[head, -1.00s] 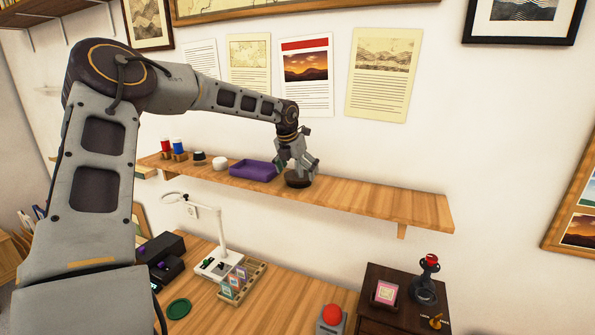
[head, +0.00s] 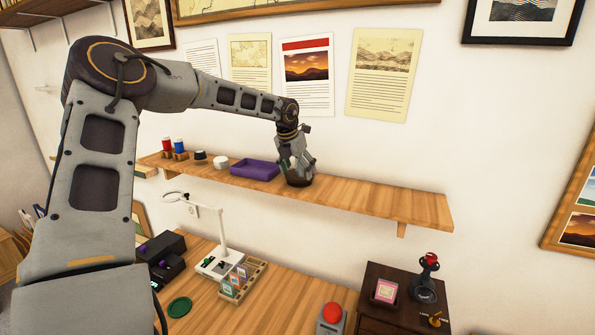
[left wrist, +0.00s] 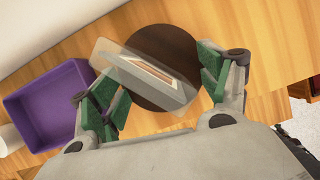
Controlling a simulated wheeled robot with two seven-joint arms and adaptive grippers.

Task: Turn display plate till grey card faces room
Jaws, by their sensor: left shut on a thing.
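The display plate is a dark brown round disc (left wrist: 165,45) on the wooden wall shelf (left wrist: 45,65). In the head view the plate (head: 299,181) is mostly hidden under my gripper. A clear holder (left wrist: 118,62) stands across the disc, with a grey block and a white-bordered print seen edge-on from above. I cannot tell which face is towards the room. My right gripper is not in view.
A purple tray (head: 254,169) stands just left of the plate, with a white round pot (head: 221,162) beyond it. The shelf to the right is clear. The wall with pinned sheets (head: 306,78) is close behind. A lamp (head: 220,235) stands on the table below.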

